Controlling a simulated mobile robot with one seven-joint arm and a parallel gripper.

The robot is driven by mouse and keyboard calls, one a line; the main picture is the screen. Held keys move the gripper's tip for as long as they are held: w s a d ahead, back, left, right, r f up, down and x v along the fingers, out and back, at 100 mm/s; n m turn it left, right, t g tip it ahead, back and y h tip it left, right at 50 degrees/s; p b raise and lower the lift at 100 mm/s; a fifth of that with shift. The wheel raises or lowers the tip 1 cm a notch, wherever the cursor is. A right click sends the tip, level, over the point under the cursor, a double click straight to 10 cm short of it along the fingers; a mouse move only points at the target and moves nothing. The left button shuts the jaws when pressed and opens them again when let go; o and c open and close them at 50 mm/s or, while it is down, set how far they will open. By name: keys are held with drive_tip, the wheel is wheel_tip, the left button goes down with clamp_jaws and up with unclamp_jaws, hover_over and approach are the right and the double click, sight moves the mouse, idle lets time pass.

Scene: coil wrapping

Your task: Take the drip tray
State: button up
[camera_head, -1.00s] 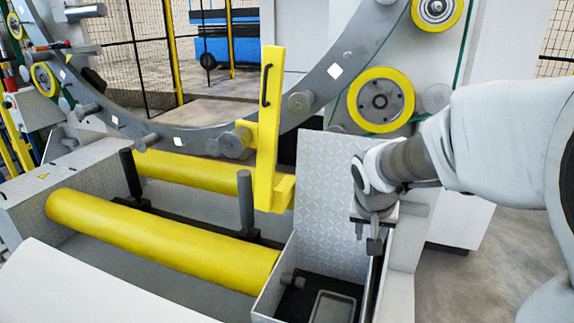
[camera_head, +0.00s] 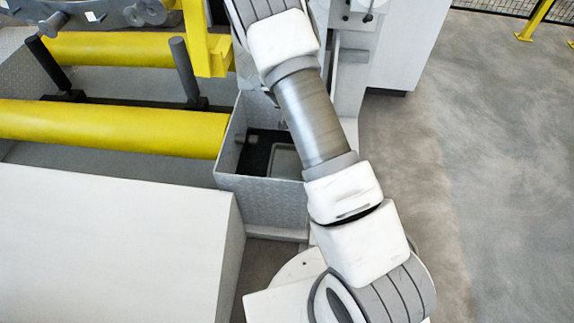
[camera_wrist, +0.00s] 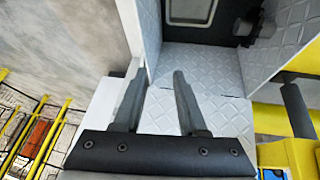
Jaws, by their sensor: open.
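The drip tray (camera_head: 284,161) is a shallow grey tray on the dark floor of a metal-walled pit. In the head view, my arm covers its right side. In the wrist view, part of the tray (camera_wrist: 188,19) shows at the top edge, beyond the fingertips. My gripper (camera_wrist: 158,78) is open, with nothing between its two dark fingers. It points at the patterned metal plate beside the pit, apart from the tray. In the head view, the gripper is hidden by my arm.
The pit's patterned metal walls (camera_head: 262,203) stand around the tray. Yellow rollers (camera_head: 110,126) and a yellow upright bracket (camera_head: 207,45) lie to the left. A white cover (camera_head: 110,245) fills the lower left. Open concrete floor (camera_head: 430,190) lies to the right.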

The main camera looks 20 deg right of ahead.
drive_tip(key=shift+n+g+y, duration=0.3)
drive_tip(key=shift+g, duration=0.1)
drive_tip(key=d+f+b, duration=0.1)
drive_tip(key=f, duration=0.8)
drive_tip(key=f+b, duration=0.1)
drive_tip(key=f, duration=0.9)
drive_tip(key=d+f+b, duration=0.1)
drive_tip(key=f, duration=0.8)
drive_tip(key=shift+s+d+f, duration=0.1)
drive_tip(key=shift+d+f, duration=0.2)
drive_tip(key=shift+f, duration=0.05)
drive_tip(key=shift+w+b+x, duration=0.2)
drive_tip(key=shift+b+x, duration=2)
drive_tip(key=shift+x, duration=0.85)
drive_tip(key=shift+r, duration=0.1)
clamp_jaws()
